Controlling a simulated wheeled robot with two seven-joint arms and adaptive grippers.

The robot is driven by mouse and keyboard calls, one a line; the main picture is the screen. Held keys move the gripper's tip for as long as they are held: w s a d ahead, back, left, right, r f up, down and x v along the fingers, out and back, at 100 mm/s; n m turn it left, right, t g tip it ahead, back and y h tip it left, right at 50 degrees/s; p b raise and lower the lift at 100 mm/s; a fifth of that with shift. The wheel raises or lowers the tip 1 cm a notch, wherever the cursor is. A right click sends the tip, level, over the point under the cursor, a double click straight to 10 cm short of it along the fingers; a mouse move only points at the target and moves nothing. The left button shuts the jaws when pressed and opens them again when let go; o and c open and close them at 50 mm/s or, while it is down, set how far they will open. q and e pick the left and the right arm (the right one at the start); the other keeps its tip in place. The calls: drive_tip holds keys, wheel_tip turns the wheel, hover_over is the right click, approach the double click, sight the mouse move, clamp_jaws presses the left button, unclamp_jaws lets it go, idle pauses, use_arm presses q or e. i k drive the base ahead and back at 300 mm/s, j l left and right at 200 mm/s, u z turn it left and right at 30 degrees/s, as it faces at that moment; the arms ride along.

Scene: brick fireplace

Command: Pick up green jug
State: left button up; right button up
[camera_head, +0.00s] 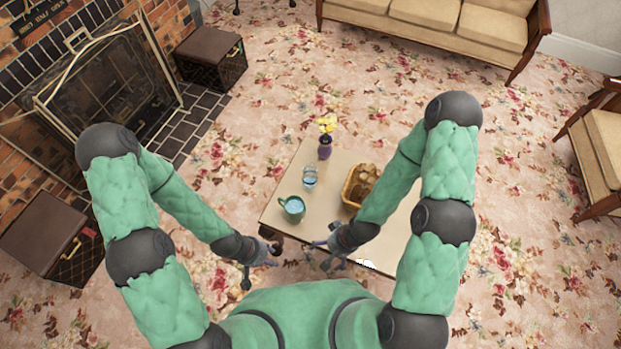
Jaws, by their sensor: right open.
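The green jug (293,208) stands upright on the low pale table (283,184), close to its left edge. Light blue shows inside its open top. My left gripper (260,272) is just off the table's near left corner, below and left of the jug and apart from it. It is small and dark here, and I cannot tell how far its fingers are spread. My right gripper (322,255) is open and empty near the table's front edge, below and right of the jug. It does not touch the jug.
A glass with blue liquid (310,177) stands just behind the jug. A purple vase with yellow flowers (325,147) is farther back. A basket (357,187) is to the right, partly behind my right arm. A small white thing (366,264) is at the front edge. Floral carpet surrounds the table.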

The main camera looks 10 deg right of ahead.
sight(294, 207)
drive_tip(key=j, duration=1.85)
drive_tip(key=k+u, duration=0.05)
